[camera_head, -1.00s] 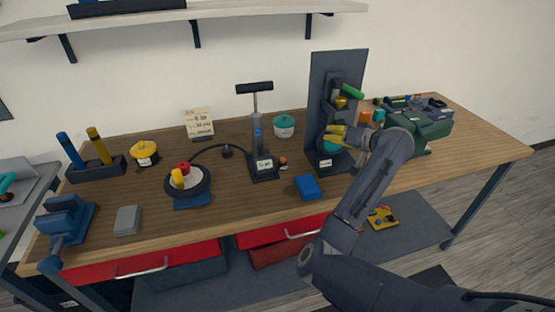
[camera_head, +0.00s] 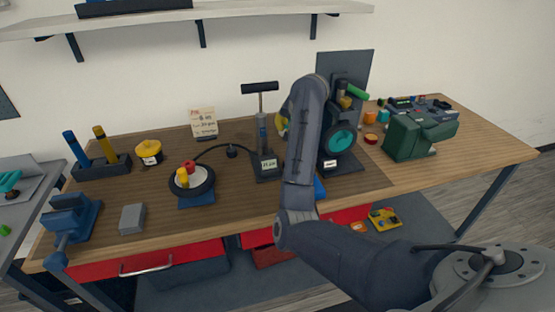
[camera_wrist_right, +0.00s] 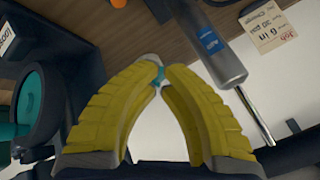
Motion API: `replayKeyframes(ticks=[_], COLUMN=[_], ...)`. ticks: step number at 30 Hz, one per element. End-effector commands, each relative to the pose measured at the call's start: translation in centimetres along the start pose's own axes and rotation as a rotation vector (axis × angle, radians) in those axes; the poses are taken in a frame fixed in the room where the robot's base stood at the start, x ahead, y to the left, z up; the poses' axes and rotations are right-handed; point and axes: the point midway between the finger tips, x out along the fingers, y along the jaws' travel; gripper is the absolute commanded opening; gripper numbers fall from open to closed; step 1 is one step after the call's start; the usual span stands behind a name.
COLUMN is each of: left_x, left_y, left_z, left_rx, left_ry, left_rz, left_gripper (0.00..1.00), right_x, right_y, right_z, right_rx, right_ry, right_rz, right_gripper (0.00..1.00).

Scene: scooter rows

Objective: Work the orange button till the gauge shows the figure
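My right gripper (camera_wrist_right: 156,66) shows yellow fingers whose tips come together. A small bit of teal shows at the tips; I cannot tell whether it is behind them. In the head view the gripper (camera_head: 283,121) is mostly hidden behind my arm, right of the pump. An orange thing, possibly the button, shows at the wrist view's top edge (camera_wrist_right: 118,3), apart from the fingers; my arm hides that spot in the head view. The pump (camera_head: 262,130) has a small white readout (camera_head: 268,165), apparently "15 psi". A note card (camera_head: 203,122) seems to include "30 psi". My left gripper is out of view.
A hose runs from the pump to a small wheel (camera_head: 205,190). A dark machine with a teal disc (camera_head: 341,138) stands close right of my arm. A green machine (camera_head: 415,134), yellow pot (camera_head: 149,149) and blue vise (camera_head: 71,217) are also on the bench.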

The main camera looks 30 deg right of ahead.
Motion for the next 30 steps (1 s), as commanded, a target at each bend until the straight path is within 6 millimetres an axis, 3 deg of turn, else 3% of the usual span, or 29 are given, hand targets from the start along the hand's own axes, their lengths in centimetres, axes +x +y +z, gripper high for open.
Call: replayKeyframes(ticks=[16,30], left_x=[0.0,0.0], left_y=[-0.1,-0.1], left_z=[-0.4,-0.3], left_rx=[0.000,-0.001], left_ry=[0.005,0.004], left_rz=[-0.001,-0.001], left_gripper=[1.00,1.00], right_x=[0.3,4.3], right_y=[0.3,2.5], right_z=[0.1,2.2], right_rx=[0.007,0.006], right_ry=[0.001,0.000], right_rz=[0.007,0.009], right_gripper=[0.00,0.00])
